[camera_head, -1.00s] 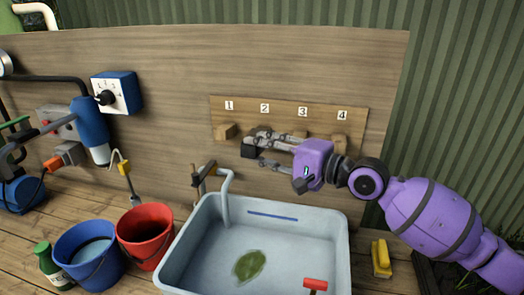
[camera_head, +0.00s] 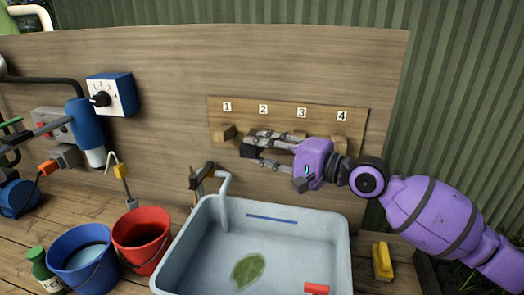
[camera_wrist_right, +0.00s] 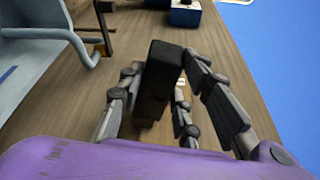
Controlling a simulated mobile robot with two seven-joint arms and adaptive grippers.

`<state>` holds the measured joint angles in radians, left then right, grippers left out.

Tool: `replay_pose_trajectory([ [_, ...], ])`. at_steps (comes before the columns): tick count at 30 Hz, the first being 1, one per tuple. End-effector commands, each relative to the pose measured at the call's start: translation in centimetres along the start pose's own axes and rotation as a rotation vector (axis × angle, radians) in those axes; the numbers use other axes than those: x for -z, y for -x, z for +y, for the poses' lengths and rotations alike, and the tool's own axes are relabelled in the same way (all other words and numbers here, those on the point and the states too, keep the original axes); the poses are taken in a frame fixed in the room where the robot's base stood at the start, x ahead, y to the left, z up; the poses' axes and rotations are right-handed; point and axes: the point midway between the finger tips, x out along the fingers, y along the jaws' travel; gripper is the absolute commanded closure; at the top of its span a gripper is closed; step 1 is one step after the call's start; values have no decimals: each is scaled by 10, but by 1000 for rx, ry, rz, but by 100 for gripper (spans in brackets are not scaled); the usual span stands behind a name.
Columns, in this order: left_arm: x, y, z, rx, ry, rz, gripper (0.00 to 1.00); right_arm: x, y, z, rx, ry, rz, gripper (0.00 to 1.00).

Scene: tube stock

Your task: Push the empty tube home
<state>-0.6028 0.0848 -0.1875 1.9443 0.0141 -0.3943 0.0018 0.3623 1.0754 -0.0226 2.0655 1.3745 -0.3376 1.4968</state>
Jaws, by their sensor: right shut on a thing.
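A small wooden board (camera_head: 358,112) with labels 1, 2, 3 and 4 is fixed to the upright panel. Wooden blocks stick out below label 1 (camera_head: 224,132) and label 4 (camera_head: 339,143). My right gripper (camera_head: 257,148) is below labels 2 and 3, reaching left. Its fingers are shut on a dark block-shaped piece (camera_head: 249,152) below label 2. In the right wrist view this dark piece (camera_wrist_right: 163,75) stands between the fingers of my right gripper (camera_wrist_right: 160,85). I cannot tell whether it is the empty tube. My gripper mostly hides the place below label 3. My left gripper is out of view.
A grey sink (camera_head: 345,245) with a tap (camera_head: 222,195) stands below the board, holding a green leaf (camera_head: 248,270). A blue bucket (camera_head: 85,268) and a red bucket (camera_head: 142,240) stand to its left.

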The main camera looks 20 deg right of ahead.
Motion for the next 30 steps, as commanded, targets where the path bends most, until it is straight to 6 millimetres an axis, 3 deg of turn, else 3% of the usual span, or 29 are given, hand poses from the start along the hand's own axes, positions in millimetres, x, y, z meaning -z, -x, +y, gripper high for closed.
replay_pose_trajectory([
  [30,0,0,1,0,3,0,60,2,-1,-1,1,0,0,89],
])
